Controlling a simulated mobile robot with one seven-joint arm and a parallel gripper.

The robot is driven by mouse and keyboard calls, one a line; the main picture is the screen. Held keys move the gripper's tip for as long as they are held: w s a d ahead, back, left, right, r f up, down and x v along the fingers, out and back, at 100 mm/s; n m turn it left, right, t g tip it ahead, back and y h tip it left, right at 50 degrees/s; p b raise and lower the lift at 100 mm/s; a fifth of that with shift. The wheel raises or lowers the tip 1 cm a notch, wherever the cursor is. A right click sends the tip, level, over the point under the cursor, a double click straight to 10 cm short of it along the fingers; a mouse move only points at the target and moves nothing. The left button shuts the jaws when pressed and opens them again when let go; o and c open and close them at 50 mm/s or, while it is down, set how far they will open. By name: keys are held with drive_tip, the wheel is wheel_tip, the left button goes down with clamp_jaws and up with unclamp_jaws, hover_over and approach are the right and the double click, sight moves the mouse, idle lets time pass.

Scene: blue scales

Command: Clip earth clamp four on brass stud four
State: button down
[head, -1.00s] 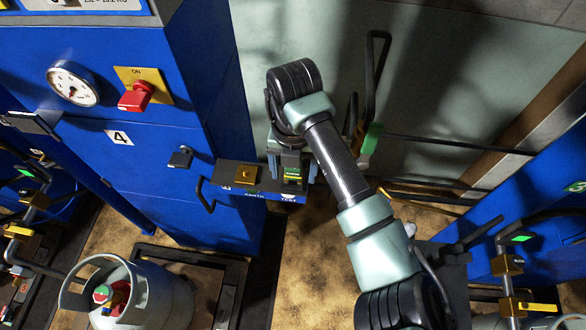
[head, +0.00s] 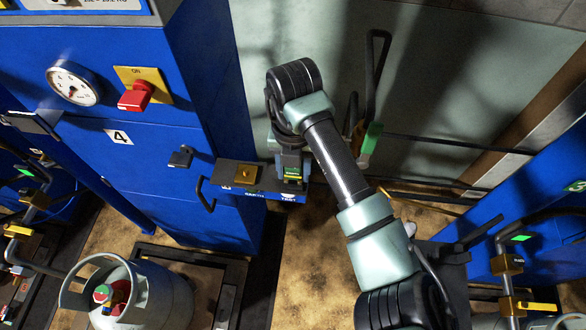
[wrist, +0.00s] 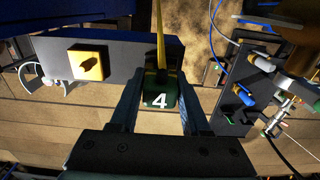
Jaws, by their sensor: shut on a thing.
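Earth clamp four, dark green with a white 4 and a yellow strip, is between my fingers in the wrist view (wrist: 160,97). My gripper (wrist: 160,92) is shut on it, at the right end of the dark shelf on the blue cabinet. In the head view my gripper (head: 291,172) mostly hides the clamp. Brass stud four, on a square brass plate (wrist: 89,63), is bare on the same shelf, to the left of the clamp; it also shows in the head view (head: 246,173). I cannot tell whether the clamp touches the shelf.
The blue cabinet marked 4 (head: 118,137) carries a gauge (head: 73,83), a red switch (head: 135,97) and a black handle (head: 205,195). A grey gas cylinder (head: 150,297) stands on a platform below. A hose and green-handled fitting (head: 370,138) hang right of my gripper.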

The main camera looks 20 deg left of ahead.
drive_tip(key=shift+r+p, duration=2.4)
drive_tip(key=shift+r, duration=0.65)
